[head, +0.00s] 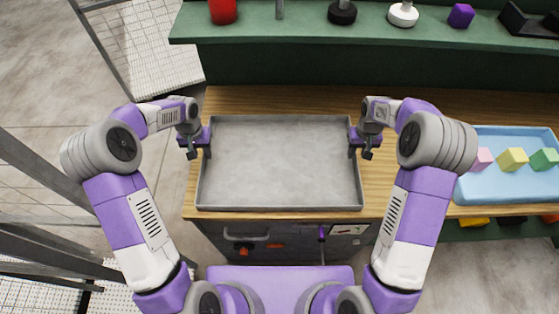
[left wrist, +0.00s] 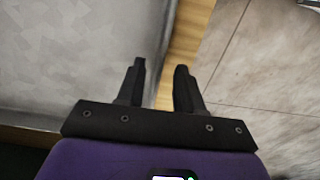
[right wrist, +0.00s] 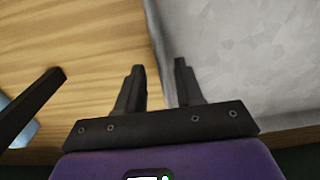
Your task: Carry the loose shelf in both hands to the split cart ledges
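The loose shelf, a flat grey metal tray with a low rim (head: 280,207), lies on the wooden bench top. My left gripper (head: 193,152) is at its left rim and my right gripper (head: 367,152) is at its right rim. In the left wrist view the left fingers (left wrist: 159,85) stand apart, on either side of the rim. In the right wrist view the right fingers (right wrist: 159,85) also stand apart astride the rim. Neither pair looks closed on it. At the left are dark-framed racks with pale mesh panels (head: 150,50); I cannot tell whether they include the split cart ledges.
A blue tray (head: 485,190) with pink, yellow and green blocks stands right of the shelf. A green raised ledge (head: 290,32) behind holds a red cylinder (head: 222,11), knobs and a purple cube (head: 461,15). Open floor (head: 45,60) lies to the left.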

